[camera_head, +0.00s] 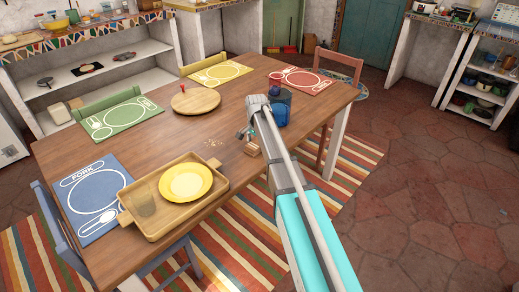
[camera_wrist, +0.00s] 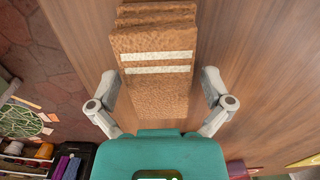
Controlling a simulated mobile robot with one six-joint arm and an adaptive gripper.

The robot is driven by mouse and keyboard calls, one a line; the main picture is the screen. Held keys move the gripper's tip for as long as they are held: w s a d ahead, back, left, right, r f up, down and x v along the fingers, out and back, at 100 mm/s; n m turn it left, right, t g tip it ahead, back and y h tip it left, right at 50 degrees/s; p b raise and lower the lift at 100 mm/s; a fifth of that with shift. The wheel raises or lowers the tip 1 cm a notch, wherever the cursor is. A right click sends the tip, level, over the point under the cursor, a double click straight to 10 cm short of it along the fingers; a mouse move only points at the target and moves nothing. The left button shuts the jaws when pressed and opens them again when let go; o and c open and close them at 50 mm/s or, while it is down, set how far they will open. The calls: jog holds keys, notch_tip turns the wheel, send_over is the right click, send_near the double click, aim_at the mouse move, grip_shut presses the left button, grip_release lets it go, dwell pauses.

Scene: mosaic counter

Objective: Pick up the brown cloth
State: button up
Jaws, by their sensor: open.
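The brown cloth (camera_wrist: 155,85) is a folded, rough-textured stack with two white stripes. My gripper (camera_wrist: 160,88) is open, with one finger on each side of the cloth and a visible gap on both sides. Nothing is held. In the head view a small brown piece of the cloth (camera_head: 252,150) shows beside my arm; the gripper (camera_head: 246,132) is mostly hidden behind the arm there.
Crumbs (camera_head: 213,141) lie left of the cloth. A red chair (camera_head: 338,68) stands at the far right end.

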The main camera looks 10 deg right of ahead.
jog(key=shift+f, duration=0.2)
dwell(0.5)
jog(key=c, duration=1)
jog(key=shift+o, duration=0.2)
jog(key=shift+r, duration=0.2)
notch_tip(320, 180, up, 3)
jog(key=p, duration=0.3)
jog(key=s+r+p, duration=0.9)
jog(key=s+p, duration=0.1)
jog(key=s, duration=0.4)
jog(key=shift+a+r, duration=0.35)
